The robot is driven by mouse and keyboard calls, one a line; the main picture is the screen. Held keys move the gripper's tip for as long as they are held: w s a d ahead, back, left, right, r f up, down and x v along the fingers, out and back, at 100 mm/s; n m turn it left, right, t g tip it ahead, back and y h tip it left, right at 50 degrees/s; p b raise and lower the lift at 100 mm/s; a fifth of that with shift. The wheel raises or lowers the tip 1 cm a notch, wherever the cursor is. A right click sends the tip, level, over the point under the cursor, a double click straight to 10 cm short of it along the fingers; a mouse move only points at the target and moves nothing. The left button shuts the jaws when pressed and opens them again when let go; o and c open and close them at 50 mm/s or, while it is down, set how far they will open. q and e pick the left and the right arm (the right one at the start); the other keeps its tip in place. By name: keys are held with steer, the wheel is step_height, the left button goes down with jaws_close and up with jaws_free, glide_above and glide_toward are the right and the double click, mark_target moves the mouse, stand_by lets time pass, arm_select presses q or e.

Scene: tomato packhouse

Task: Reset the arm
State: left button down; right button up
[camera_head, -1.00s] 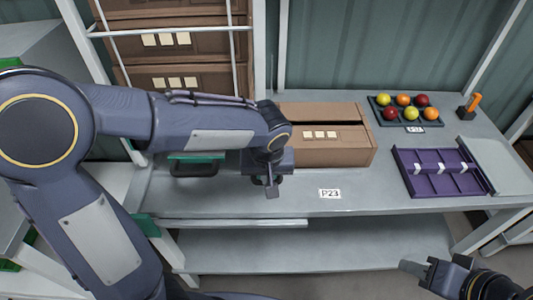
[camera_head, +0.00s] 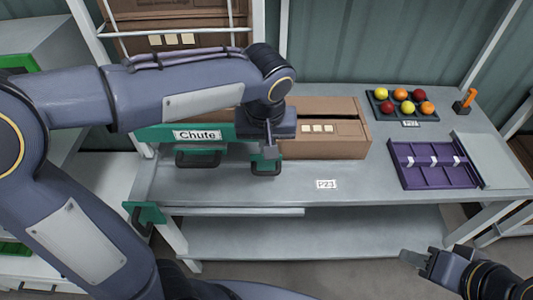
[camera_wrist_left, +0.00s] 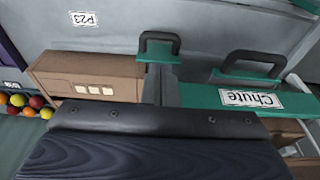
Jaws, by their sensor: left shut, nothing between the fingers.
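My left gripper (camera_head: 270,150) is shut and empty. It hangs in front of the left end of a brown cardboard box (camera_head: 335,147) and beside the green chute board (camera_head: 215,133) labelled "Chute". Its arm crosses the head view from the left and hides part of the box and chute. In the left wrist view, the narrow shut fingers (camera_wrist_left: 161,88) show against the bench, between the box (camera_wrist_left: 85,68) and the chute (camera_wrist_left: 205,97). My right gripper (camera_head: 415,258) is low at the right, in front of the bench; its finger gap is unclear.
The grey bench (camera_head: 365,195) is clear around the P23 label (camera_head: 326,184). A purple divided tray (camera_head: 425,178) and a dark tray (camera_head: 376,112) with several tomatoes stand at the right. An orange-handled tool (camera_head: 469,97) is behind them. Black handles (camera_head: 198,159) stick out below the chute.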

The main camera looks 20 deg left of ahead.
arm_select(q)
steer(key=shift+v, duration=1)
steer(key=shift+s, duration=0.1)
steer(key=s+a+f+t+h, duration=0.1)
steer(key=s+a, duration=0.3)
steer(key=s, duration=0.4)
steer(key=s+a+f+m+t+h, duration=0.1)
steer(key=s+a+f+t+h, duration=0.1)
steer(key=s, duration=0.5)
steer(key=a+f+h, duration=0.1)
steer(key=a+f, duration=0.1)
steer(key=shift+s+a+m, duration=0.25)
steer(key=shift+s+m, duration=0.05)
steer(key=shift+s, duration=0.1)
